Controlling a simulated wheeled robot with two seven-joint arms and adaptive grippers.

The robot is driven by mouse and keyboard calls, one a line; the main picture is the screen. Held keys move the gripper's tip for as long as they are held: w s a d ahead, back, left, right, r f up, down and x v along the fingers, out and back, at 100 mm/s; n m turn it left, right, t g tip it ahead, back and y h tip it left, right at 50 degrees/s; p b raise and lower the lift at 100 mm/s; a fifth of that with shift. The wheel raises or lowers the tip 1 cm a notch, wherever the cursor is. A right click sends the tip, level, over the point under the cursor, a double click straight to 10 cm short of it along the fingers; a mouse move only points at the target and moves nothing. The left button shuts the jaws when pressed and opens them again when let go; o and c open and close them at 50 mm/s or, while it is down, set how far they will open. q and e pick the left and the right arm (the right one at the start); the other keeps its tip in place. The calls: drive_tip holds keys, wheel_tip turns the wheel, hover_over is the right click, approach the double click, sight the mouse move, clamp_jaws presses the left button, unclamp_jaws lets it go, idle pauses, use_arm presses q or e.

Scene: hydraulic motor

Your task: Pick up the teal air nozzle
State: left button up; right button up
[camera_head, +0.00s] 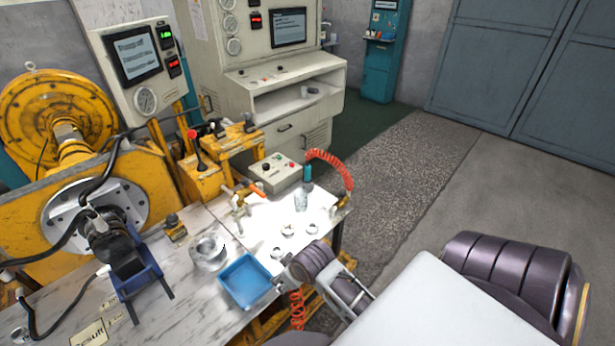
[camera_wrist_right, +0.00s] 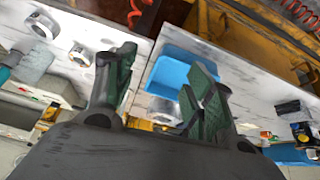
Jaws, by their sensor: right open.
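The teal air nozzle (camera_head: 307,172) stands near the back right part of the lit workbench in the head view, at the end of an orange coiled hose (camera_head: 334,164). My right gripper (camera_head: 284,264) is over the bench's right front edge, next to the blue tray, well in front of the nozzle and apart from it. In the right wrist view its two fingers (camera_wrist_right: 158,95) are spread with nothing between them. A teal piece (camera_wrist_right: 5,74) at that view's left edge may be the nozzle; I cannot tell. My left gripper is not in view.
The blue tray (camera_head: 246,281), a metal ring (camera_head: 208,252) and several small metal parts (camera_head: 288,230) sit on the bench (camera_head: 195,300). A control box (camera_head: 276,172) stands left of the nozzle. A black motor on a blue stand (camera_head: 142,275) is at left. Floor is clear at right.

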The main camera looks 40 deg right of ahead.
drive_tip(key=w+d+f+m+t+h, duration=0.1)
drive_tip(key=w+d+t, duration=0.2)
drive_tip(key=w+d, duration=0.5)
drive_tip(key=w+d+m+t, duration=0.1)
drive_tip(key=w+d+t, duration=0.35)
drive_tip(key=w, duration=0.75)
drive_tip(key=w+d+m+h, duration=0.3)
drive_tip(key=d+m+h, duration=0.1)
drive_tip(key=d, duration=0.5)
drive_tip(key=w+d+m+h, duration=0.3)
drive_tip(key=d+h, duration=0.3)
drive_tip(key=d, duration=0.3)
drive_tip(key=shift+w+m+t+h, duration=0.3)
drive_tip(key=shift+m+t+h, duration=0.1)
drive_tip(key=shift+t, duration=0.05)
drive_tip(key=shift+w, duration=0.1)
